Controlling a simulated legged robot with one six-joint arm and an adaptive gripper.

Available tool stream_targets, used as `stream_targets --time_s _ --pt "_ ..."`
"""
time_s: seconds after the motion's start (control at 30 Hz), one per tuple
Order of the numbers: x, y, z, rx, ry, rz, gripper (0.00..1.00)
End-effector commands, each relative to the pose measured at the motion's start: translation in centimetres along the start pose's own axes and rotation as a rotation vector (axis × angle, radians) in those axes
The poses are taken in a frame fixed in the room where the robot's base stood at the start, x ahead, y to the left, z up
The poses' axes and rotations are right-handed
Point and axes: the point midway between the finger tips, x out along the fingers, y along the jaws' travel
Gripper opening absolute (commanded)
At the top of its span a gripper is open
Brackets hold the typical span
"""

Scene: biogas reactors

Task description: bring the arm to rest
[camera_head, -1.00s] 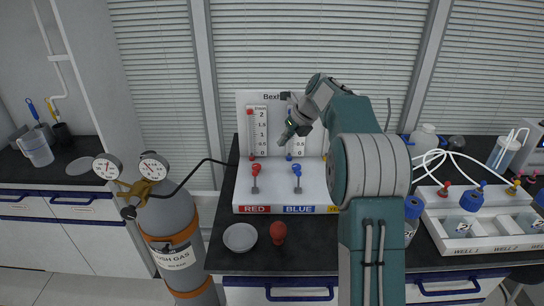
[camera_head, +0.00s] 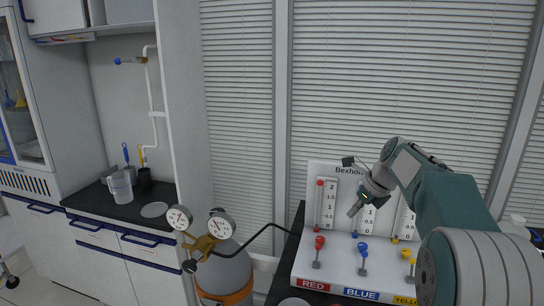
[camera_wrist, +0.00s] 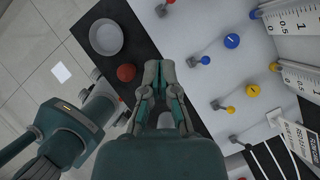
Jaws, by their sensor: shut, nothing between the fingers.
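My arm, teal and grey, rises at the right of the head view and reaches left over the bench. My gripper (camera_head: 354,212) is shut and empty. It hangs in front of the white flowmeter panel (camera_head: 313,172), above the blue valve (camera_head: 362,248). In the wrist view my gripper (camera_wrist: 161,68) points past the dark bench edge, with its fingers together. Whether it touches anything below is not clear, but it looks apart from the panel.
A red valve (camera_head: 319,243) and a yellow valve (camera_head: 409,256) stand on the panel's base. A gas cylinder with two gauges (camera_head: 220,226) stands to the left. The wrist view shows a grey dish (camera_wrist: 106,37) and a red knob (camera_wrist: 126,73) beside my gripper.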

Motion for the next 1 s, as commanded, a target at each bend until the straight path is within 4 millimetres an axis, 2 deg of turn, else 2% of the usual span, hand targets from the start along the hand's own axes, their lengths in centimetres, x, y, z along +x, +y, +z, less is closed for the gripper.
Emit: stream_targets --time_s 0.03,0.27,0.5,0.73,1.0 --pt "-1.1 1.8 -0.1 -0.101 0.009 -0.015 0.00" --pt "-4.2 8.8 -2.1 -0.600 0.077 -0.072 0.00" --pt "-6.2 15.8 -6.0 -1.128 0.168 -0.110 0.00" --pt "-6.7 21.8 -11.1 -1.638 0.276 -0.118 0.00" --pt "-5.5 27.4 -17.8 -2.214 0.424 -0.093 0.00"
